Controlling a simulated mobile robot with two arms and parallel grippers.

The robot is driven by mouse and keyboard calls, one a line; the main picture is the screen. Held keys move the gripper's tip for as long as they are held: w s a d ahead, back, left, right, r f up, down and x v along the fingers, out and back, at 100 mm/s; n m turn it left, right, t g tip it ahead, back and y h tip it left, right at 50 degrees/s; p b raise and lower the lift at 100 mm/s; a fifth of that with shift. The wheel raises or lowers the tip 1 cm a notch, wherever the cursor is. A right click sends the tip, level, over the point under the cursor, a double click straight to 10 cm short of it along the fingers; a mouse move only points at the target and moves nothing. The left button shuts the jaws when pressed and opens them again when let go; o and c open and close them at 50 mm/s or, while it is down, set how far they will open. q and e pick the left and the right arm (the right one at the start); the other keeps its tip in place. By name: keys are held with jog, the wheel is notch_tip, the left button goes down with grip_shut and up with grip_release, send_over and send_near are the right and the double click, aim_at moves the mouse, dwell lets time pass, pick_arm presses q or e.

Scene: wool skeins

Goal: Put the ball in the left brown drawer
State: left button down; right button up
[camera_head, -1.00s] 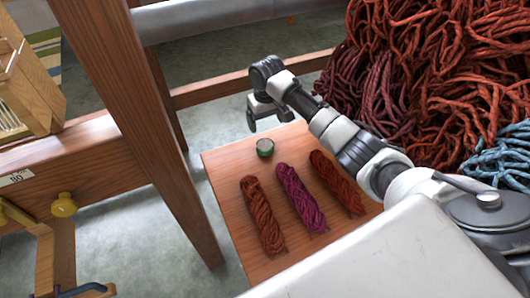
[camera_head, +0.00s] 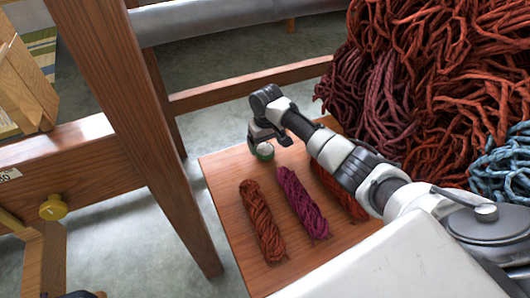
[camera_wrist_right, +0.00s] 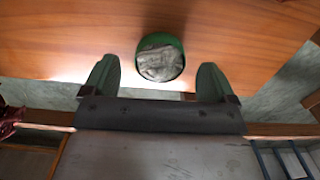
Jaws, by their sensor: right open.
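The ball (camera_head: 265,151) is a small round green thing with a greyish-white top. It sits on the orange-brown wooden tabletop near its far edge. My right gripper (camera_head: 265,139) is low over the ball and partly covers it in the head view. In the right wrist view, the open fingers of the gripper (camera_wrist_right: 158,80) are green, with the ball (camera_wrist_right: 160,60) between and slightly beyond their tips. A gap shows on both sides of the ball. My left gripper is not in view. I cannot make out a brown drawer for certain.
An orange-brown skein (camera_head: 262,220), a magenta skein (camera_head: 302,203) and a red skein (camera_head: 338,190) lie on the tabletop (camera_head: 222,172). A large heap of red wool (camera_head: 440,80) is at the right. A thick wooden post (camera_head: 150,150) stands left of the table.

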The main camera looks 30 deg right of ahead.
aim_at(266, 147)
notch_tip(266, 147, down, 2)
jog(key=shift+s+b, duration=0.1)
jog(key=shift+b, duration=0.2)
jog(key=shift+f+b, duration=0.3)
jog(key=shift+f, duration=0.65)
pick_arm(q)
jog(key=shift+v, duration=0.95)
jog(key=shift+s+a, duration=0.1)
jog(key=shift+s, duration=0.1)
pick_arm(e)
jog(key=shift+r, duration=0.1)
jog(key=c, duration=1.1)
